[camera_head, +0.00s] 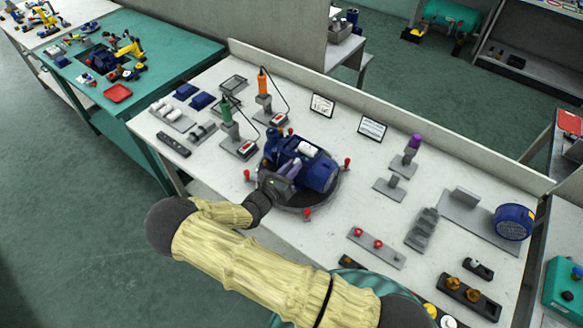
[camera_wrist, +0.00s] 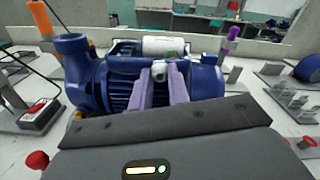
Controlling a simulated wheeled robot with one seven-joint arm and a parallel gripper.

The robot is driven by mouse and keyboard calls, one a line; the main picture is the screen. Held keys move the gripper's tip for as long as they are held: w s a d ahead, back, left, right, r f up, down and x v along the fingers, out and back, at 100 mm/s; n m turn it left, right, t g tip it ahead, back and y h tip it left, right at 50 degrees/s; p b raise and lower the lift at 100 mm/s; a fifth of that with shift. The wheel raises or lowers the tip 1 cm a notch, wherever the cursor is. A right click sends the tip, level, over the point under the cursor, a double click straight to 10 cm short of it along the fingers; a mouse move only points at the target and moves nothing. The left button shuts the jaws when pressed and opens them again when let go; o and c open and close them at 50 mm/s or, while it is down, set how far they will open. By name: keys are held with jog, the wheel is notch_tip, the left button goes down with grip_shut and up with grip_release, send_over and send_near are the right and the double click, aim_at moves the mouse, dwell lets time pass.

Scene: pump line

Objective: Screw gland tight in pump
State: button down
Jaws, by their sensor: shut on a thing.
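The blue pump (camera_head: 318,172) sits on a dark round plate (camera_head: 318,205) on the white bench. It also fills the middle of the wrist view (camera_wrist: 100,85), with a white cylinder (camera_wrist: 163,46) lying on its top. My gripper (camera_wrist: 160,74) has its two pale purple fingers against the near side of the pump, closed around a small light grey piece (camera_wrist: 160,68), which appears to be the gland. Most of the gland and its seat are hidden by the fingers and the pump body. In the head view my gripper (camera_head: 290,169) reaches the pump from the left front.
Red knobs (camera_head: 307,214) stand around the plate. A green-handled tool (camera_head: 226,113) and an orange-handled tool (camera_head: 263,83) stand on holders behind left, with cords. A purple-topped tool (camera_head: 415,142), grey fixtures and a round blue part (camera_head: 513,222) stand to the right.

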jog(key=shift+m, duration=1.7)
jog(key=shift+m, duration=1.7)
jog(key=shift+m, duration=1.2)
jog(key=c, duration=1.4)
grip_release()
